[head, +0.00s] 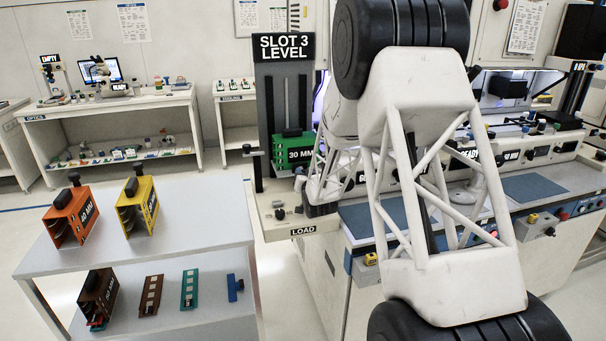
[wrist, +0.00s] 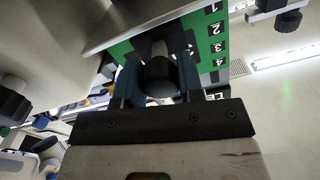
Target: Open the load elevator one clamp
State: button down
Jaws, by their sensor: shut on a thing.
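The load elevator (head: 259,130) stands at centre left in the head view, under a SLOT 3 LEVEL sign. A green 30 MM magazine (head: 293,150) sits in it. In the wrist view my gripper (wrist: 158,68) has its two dark blue fingers on either side of a dark round knob (wrist: 159,76) and is shut on it. A green face numbered 1 to 4 (wrist: 213,45) is just behind the knob. I cannot tell for sure whether this knob is the clamp or how far it is turned. My gripper is hidden in the head view behind my arm.
The LOAD base (head: 316,229) carries a small black knob (head: 280,213). A grey cart (head: 200,245) at left holds orange and yellow magazines (head: 78,222) (head: 145,205). A grey metal edge (wrist: 150,20) runs close above my fingers in the wrist view. Floor left of the cart is clear.

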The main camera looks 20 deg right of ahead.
jog(key=shift+s, duration=0.35)
jog(key=c, duration=0.7)
grip_release()
jog(key=shift+c, duration=0.2)
jog(key=shift+s, duration=0.15)
jog(key=s, duration=0.7)
jog(key=shift+s, duration=0.25)
jog(key=shift+r, duration=0.1)
